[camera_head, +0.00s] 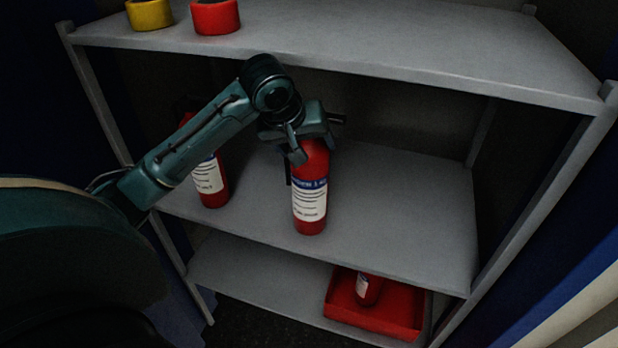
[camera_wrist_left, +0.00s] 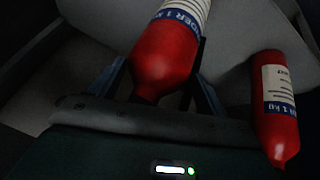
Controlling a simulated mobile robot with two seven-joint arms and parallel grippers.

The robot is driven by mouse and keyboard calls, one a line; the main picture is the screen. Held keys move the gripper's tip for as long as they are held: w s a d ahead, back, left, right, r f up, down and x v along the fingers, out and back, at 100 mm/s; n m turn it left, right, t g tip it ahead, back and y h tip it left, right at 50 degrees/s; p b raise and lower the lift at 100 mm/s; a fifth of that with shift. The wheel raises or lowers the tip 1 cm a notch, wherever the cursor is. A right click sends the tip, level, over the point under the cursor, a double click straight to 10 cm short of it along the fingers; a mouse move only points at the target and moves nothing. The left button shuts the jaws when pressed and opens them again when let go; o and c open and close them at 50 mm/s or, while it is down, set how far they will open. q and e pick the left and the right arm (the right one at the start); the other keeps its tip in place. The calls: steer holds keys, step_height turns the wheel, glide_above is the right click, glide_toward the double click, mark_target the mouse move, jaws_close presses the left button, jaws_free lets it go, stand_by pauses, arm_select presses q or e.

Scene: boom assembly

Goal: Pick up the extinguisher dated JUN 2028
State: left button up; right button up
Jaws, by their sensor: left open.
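A red extinguisher (camera_head: 312,175) with a white and blue label stands upright on the middle shelf. My left gripper (camera_head: 313,145) is at its top, with the fingers open on either side of the upper part. In the left wrist view this extinguisher (camera_wrist_left: 163,65) shows between the two spread fingers (camera_wrist_left: 160,90). A second red extinguisher (camera_head: 211,180) stands to its left, partly hidden by my left arm; it also shows at the right of the left wrist view (camera_wrist_left: 275,105). The dates on both labels are too small to read. My right gripper is not in view.
A red tray (camera_head: 350,318) with a small red extinguisher (camera_head: 368,289) in it is on the lower shelf. Yellow tape (camera_head: 149,15) and red tape (camera_head: 215,17) rolls sit on the top shelf (camera_head: 400,50), above my gripper. The middle shelf (camera_head: 410,220) is clear at right.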

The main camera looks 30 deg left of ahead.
arm_select(q)
steer(key=c, duration=1.6)
steer(key=shift+w+r, duration=0.1)
steer(key=shift+r, duration=0.2)
jaws_close()
steer(key=shift+f, duration=0.1)
